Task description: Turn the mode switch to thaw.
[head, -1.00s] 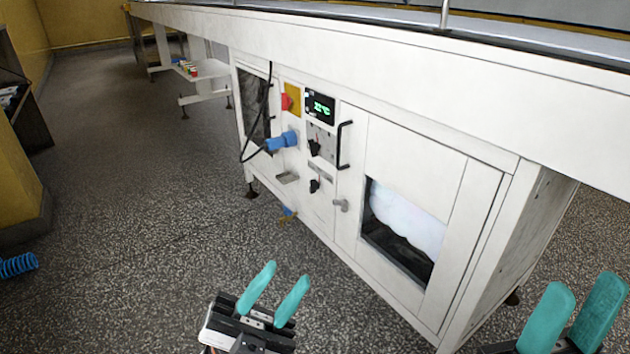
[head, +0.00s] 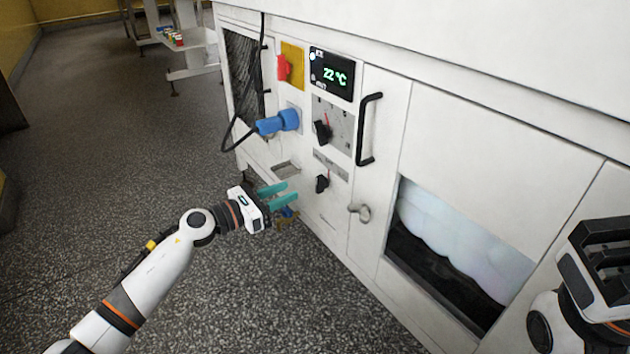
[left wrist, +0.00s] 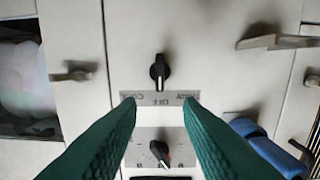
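The mode switch is a black knob (head: 322,183) on the white cabinet, below a grey label strip (head: 331,164). In the left wrist view, which is upside down, the mode switch (left wrist: 160,71) has a white pointer line toward OFF, the middle word on the label (left wrist: 160,97); THAW is at the picture's right end, COOL at the left. My left gripper (head: 287,191) is open and empty, its teal fingers toward the cabinet, apart from the knob; its spread fingers (left wrist: 160,105) fill the lower left wrist view.
A second knob with a dial (head: 322,131) sits above the label, under a 22 °C display (head: 332,75). A blue plug with cable (head: 278,122), a red switch (head: 284,68), a black handle (head: 368,130) and a latch (head: 359,211) stick out nearby.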

